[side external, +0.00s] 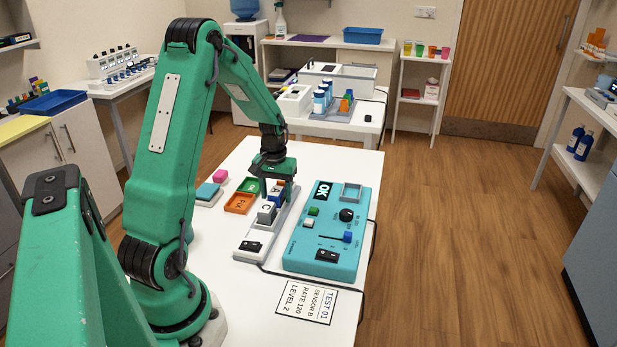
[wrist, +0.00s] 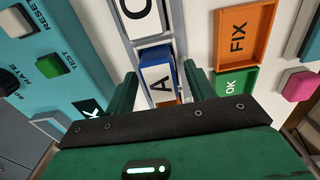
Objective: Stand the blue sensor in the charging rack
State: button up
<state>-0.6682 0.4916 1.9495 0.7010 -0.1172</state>
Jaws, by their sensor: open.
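The blue sensor (wrist: 159,75), with a white face lettered A, stands in the white charging rack (side external: 250,241); it also shows in the side view (side external: 276,199). My gripper (side external: 275,185) is open above the rack's far part. In the wrist view its two green fingers (wrist: 163,78) lie on either side of the blue sensor, with a gap visible on each side. A grey sensor lettered C (side external: 266,213) stands in the rack nearer the side camera. An orange part shows beyond the A sensor, mostly hidden by my gripper.
A teal test panel (side external: 300,255) with a knob, buttons and slider lies right of the rack. An orange FIX tray (side external: 240,203) and green OK tray (side external: 249,185) lie left. A pink block (side external: 220,175) stands behind. A printed card (side external: 306,302) lies in front.

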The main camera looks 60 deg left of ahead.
aim_at(278, 192)
notch_tip(278, 192, up, 12)
dwell(0.7)
jog(key=shift+r, duration=0.1)
dwell(0.3)
jog(key=s+d+r+m+t+y, duration=0.15)
jog(key=d+r, duration=0.25)
jog(key=d, duration=0.4)
jog(key=s+d+r+m+t+h, duration=0.1)
jog(key=d+r+m, duration=0.25)
jog(key=d, duration=0.35)
jog(key=s+d+r+m+t, duration=0.1)
jog(key=s+d+m+t, duration=0.2)
jog(key=s+d, duration=0.5)
jog(key=d+m, duration=0.1)
jog(key=d, duration=0.2)
jog(key=shift+s+d+r, duration=0.25)
jog(key=shift+s+r, duration=0.1)
jog(key=shift+r, duration=0.05)
